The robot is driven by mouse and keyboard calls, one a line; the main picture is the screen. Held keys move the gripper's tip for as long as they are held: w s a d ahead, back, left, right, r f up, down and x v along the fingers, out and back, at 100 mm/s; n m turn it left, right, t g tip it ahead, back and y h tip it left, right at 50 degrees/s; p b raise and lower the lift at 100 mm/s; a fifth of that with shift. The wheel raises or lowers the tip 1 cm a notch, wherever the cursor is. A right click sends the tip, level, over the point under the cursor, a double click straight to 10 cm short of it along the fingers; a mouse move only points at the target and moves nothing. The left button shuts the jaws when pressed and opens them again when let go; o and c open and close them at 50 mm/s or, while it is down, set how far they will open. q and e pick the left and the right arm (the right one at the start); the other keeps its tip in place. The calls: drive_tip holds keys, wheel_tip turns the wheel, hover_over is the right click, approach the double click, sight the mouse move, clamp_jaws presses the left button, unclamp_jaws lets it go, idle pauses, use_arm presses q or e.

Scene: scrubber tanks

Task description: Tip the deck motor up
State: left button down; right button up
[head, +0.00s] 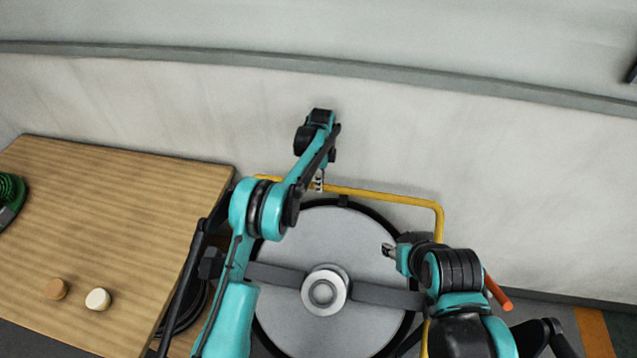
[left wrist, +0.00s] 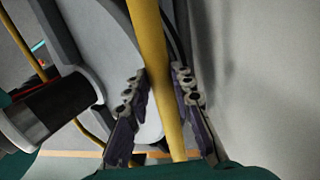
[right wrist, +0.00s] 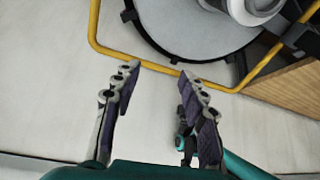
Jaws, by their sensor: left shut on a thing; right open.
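The deck motor appears to be a round grey disc (head: 300,225) with a black rim, a pale central hub (head: 323,290) and a dark cross strap. Its face shows toward the head camera; I cannot tell its tilt. A yellow tube bar (head: 385,196) runs along its far edge and bends down its right side. My left gripper (head: 319,182) is shut on this bar; in the left wrist view the yellow bar (left wrist: 150,60) passes between its fingers. My right gripper (head: 388,249) is open and empty over the disc's right part. The right wrist view shows the yellow bar (right wrist: 150,63) beyond the fingertips.
A wooden table (head: 120,220) stands at the left, with a tan knob (head: 57,288), a cream knob (head: 98,299) and a green coiled item (head: 10,190) on it. A pale wall (head: 450,130) rises behind the disc. An orange-red handle (head: 498,292) shows at right.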

use_arm(q)
drive_tip(key=shift+w+d+f+g, duration=0.1)
drive_tip(key=shift+w+f+g, duration=0.1)
drive_tip(key=shift+f, duration=0.3)
drive_tip(key=shift+w+f+g, duration=0.1)
drive_tip(key=shift+w+f, duration=0.1)
drive_tip(key=shift+f, duration=0.3)
